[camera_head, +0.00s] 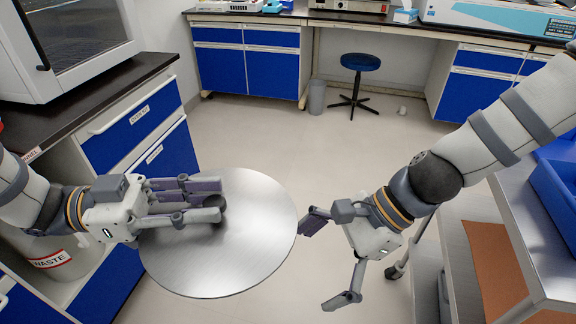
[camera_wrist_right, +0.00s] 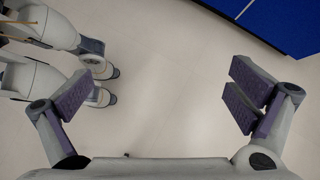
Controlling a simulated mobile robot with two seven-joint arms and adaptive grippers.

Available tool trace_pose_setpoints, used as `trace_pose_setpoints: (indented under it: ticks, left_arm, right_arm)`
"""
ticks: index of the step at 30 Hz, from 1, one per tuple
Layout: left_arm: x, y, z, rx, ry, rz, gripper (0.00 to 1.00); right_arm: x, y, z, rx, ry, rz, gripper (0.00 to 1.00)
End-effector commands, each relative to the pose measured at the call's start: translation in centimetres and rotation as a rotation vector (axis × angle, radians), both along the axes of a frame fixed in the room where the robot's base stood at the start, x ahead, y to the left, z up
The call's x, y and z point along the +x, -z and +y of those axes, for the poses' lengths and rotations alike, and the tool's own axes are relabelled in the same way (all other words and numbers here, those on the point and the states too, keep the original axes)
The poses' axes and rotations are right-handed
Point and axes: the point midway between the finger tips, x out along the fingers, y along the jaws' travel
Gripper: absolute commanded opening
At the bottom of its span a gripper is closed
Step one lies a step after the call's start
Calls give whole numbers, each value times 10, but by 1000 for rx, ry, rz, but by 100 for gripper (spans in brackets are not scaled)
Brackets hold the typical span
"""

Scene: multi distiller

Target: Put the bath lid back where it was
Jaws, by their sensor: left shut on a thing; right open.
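The bath lid (camera_head: 240,260) is a round, flat, shiny metal disc with a dark knob (camera_head: 215,203) near its middle. It is held up in front of me above the floor in the head view. My left gripper (camera_head: 212,201) comes in from the left and is shut on the lid's knob. The fingers cover part of the knob and of the lid's left side. My right gripper (camera_head: 328,262) is open and empty, just right of the lid's right edge. Its spread fingers (camera_wrist_right: 160,105) also show in the right wrist view, with floor between them. The bath itself is not identifiable.
A dark-topped counter (camera_head: 95,95) with blue drawers and a large glass-fronted device (camera_head: 80,45) stands on the left. A metal cart (camera_head: 530,240) with a blue bin (camera_head: 555,190) is close by my right arm. A stool (camera_head: 360,63) and benches stand behind. The middle floor is clear.

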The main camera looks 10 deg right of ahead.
Motion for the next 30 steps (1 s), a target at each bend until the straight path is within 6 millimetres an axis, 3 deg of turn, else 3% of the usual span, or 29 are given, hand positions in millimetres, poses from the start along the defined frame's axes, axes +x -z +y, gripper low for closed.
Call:
trace_pose_setpoints:
  ticks: [1,3,6,9,11,14,19,30]
  left_arm:
    - [0,-1,0,-2,0,-1,0]
    - [0,-1,0,-2,0,-1,0]
    - [0,-1,0,-2,0,-1,0]
    - [0,0,0,-2,0,-1,0]
    - [0,0,0,-2,-1,0,0]
    - [0,0,0,-2,-1,0,0]
    - [0,0,0,-2,-1,-1,0]
    - [0,-1,0,-2,-1,-1,0]
  right_arm:
    - [16,-31,8,81,57,11,100]
    - [31,-73,17,193,116,45,100]
    - [42,-122,27,326,127,71,100]
    - [45,-153,32,417,98,72,100]
    - [45,-164,34,447,82,68,100]
    - [45,-170,35,467,71,67,100]
    - [44,-164,47,464,66,70,100]
    - [45,-130,125,462,68,71,100]
